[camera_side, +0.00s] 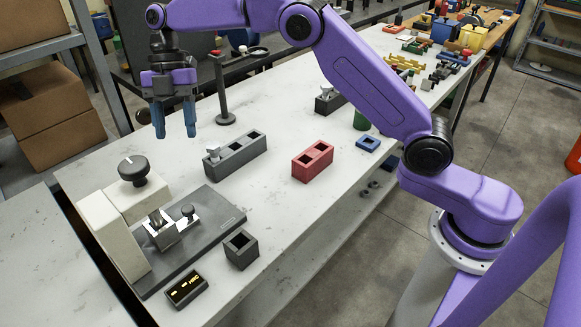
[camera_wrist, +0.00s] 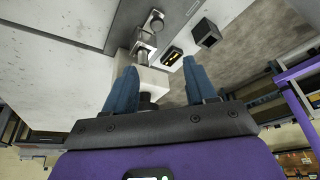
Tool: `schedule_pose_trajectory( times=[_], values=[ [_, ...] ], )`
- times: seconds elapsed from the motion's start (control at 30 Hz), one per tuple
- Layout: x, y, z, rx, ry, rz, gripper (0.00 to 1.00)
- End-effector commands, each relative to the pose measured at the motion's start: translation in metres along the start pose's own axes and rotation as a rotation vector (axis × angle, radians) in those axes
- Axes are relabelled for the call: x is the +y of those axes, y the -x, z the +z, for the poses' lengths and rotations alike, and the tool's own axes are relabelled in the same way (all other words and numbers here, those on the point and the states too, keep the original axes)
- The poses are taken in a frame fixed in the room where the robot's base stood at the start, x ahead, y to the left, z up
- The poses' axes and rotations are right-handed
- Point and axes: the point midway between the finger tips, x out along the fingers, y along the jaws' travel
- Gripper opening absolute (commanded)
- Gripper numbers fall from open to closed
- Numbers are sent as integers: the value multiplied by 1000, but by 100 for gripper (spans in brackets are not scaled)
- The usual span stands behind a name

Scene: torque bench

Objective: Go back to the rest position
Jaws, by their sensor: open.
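My gripper (camera_side: 174,118) has blue fingers and hangs in the air above the left part of the white bench (camera_side: 285,215). Its fingers are apart with nothing between them. In the wrist view my gripper (camera_wrist: 155,88) also shows open and empty. The torque device (camera_side: 130,215), with a dark knob on top and a dark base plate, stands below and in front of it at the near left. In the wrist view part of the device (camera_wrist: 150,75) shows beyond the fingers.
A dark post (camera_side: 222,95) stands close to the right of my gripper. The back bench holds several coloured parts.

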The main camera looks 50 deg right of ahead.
Motion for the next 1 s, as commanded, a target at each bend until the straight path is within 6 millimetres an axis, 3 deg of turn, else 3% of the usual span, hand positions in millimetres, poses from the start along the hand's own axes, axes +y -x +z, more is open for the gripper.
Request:
schedule_pose_trajectory(
  times=[0.17, 0.47, 0.73, 1.0],
  values=[
    [-32, 1, -30, -52, -165, -15, 56],
    [-115, -9, -76, -161, -485, 4, 56],
    [-212, -27, -98, -243, -746, 68, 56],
    [-317, -52, -101, -287, -981, 165, 56]
  ],
)
